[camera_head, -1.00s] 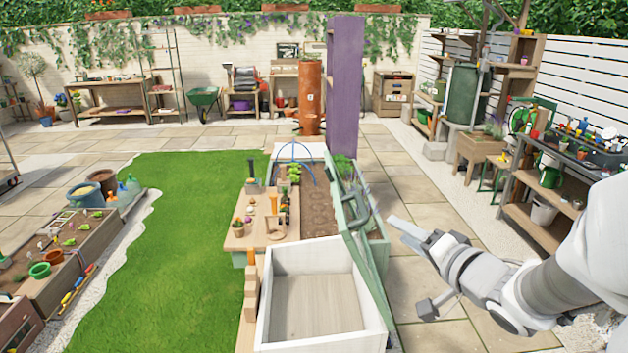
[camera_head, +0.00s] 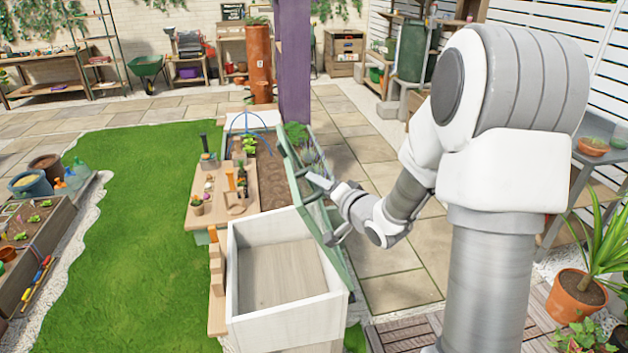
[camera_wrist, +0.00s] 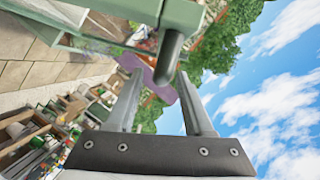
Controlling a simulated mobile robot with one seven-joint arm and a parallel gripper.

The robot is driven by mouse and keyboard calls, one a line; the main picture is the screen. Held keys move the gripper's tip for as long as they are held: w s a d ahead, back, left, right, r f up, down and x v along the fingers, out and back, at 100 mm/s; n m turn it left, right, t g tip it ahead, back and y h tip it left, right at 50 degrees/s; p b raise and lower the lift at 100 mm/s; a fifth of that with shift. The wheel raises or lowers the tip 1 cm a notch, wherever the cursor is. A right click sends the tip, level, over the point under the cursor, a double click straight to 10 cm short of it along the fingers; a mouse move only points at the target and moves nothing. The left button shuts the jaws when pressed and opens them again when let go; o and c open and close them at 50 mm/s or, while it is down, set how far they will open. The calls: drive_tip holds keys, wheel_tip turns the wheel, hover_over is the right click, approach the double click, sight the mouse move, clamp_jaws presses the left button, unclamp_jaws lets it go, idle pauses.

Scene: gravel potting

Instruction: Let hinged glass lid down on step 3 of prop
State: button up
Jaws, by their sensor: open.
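The green-framed glass lid (camera_head: 335,262) stands open, steeply tilted along the right side of the white wooden cold frame (camera_head: 262,325). A stepped wooden prop (camera_head: 216,262) stands at the frame's left side; the lid is not on any of its steps. My gripper (camera_head: 319,208) is at the outer right side of the lid, with its jaws open. In the wrist view, a dark rounded handle (camera_wrist: 170,58) sticks out from the green lid frame (camera_wrist: 115,45) toward my gripper (camera_wrist: 160,72). It shows between the two fingers; I cannot tell whether they touch it.
A wooden board with pots and tools (camera_head: 220,190) lies left of the planted bed. A purple post (camera_head: 294,60) rises behind the bed. A potted plant (camera_head: 578,295) stands at the lower right. Paving (camera_head: 400,280) right of the frame is clear.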

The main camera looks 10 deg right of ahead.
drive_tip(key=shift+x, duration=1.55)
clamp_jaws()
